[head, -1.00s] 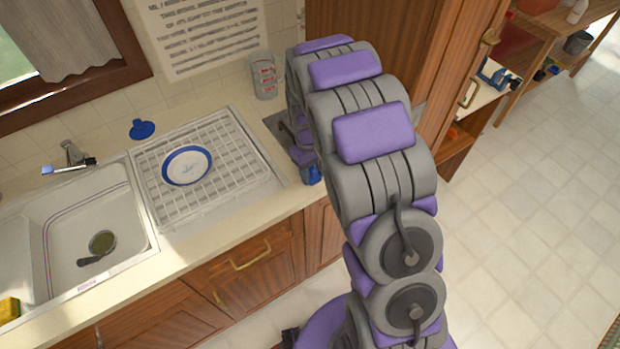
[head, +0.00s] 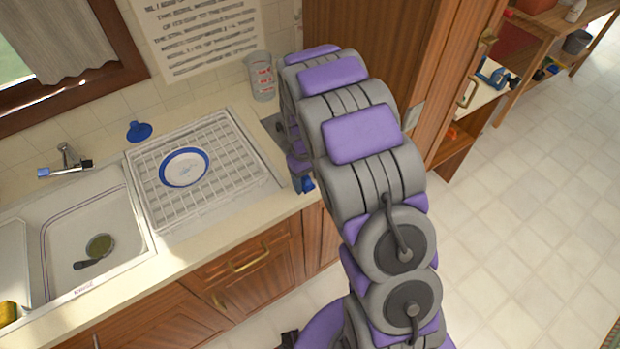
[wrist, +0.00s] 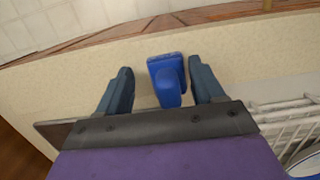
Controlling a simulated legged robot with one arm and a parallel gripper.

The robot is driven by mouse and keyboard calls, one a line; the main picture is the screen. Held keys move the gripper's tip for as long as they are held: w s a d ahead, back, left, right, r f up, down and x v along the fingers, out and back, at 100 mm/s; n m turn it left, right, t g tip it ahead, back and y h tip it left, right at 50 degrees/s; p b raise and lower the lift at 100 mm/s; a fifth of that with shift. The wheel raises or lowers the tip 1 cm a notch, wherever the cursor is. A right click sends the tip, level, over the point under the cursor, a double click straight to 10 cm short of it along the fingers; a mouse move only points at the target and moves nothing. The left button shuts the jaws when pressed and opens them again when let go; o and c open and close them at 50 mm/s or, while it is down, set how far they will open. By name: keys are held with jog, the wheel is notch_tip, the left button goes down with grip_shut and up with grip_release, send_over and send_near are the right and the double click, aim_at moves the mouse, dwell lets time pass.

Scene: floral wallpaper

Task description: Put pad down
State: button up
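The blue pad (wrist: 168,80), with a raised blue grip, is between the two fingers of my gripper (wrist: 163,85) in the wrist view. A gap shows on each side of it, so the fingers look open around it. The pad is over or on the cream counter (wrist: 85,75), near its wooden front edge; I cannot tell for sure whether it touches the counter. In the head view a small blue part (head: 307,184), likely the pad, shows below the arm at the counter's front edge. My arm hides most of the gripper there.
A white dish rack (head: 228,185) holding a blue-rimmed plate (head: 185,168) lies left of the gripper. The sink (head: 88,225) is farther left. A tall wooden cabinet (head: 375,40) stands to the right. A glass (head: 262,77) and a blue object (head: 138,131) stand behind.

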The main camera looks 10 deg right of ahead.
jog(key=shift+a, duration=0.95)
jog(key=shift+d, duration=0.85)
jog(key=shift+a+r, duration=0.2)
jog(key=shift+a, duration=0.25)
jog(key=r, duration=0.3)
jog(key=w+r+p, duration=0.1)
jog(key=r, duration=0.3)
jog(key=r+p, duration=0.1)
jog(key=r, duration=0.3)
jog(key=shift+w, duration=0.25)
jog(key=shift+s+a+r, duration=0.1)
jog(key=shift+a+r, duration=0.2)
jog(key=shift+r, duration=0.1)
jog(key=s+d+r+m, duration=0.1)
jog(key=s+r, duration=0.4)
jog(key=s, duration=0.2)
jog(key=s+r+m, duration=0.1)
jog(key=s+r, duration=0.3)
jog(key=s, duration=0.3)
jog(key=s+r+m, duration=0.1)
jog(key=s+r, duration=0.1)
jog(key=s, duration=1.9)
jog(key=shift+s+a+r+m, duration=0.15)
jog(key=shift+r+m, duration=0.05)
jog(key=shift+m, duration=0.1)
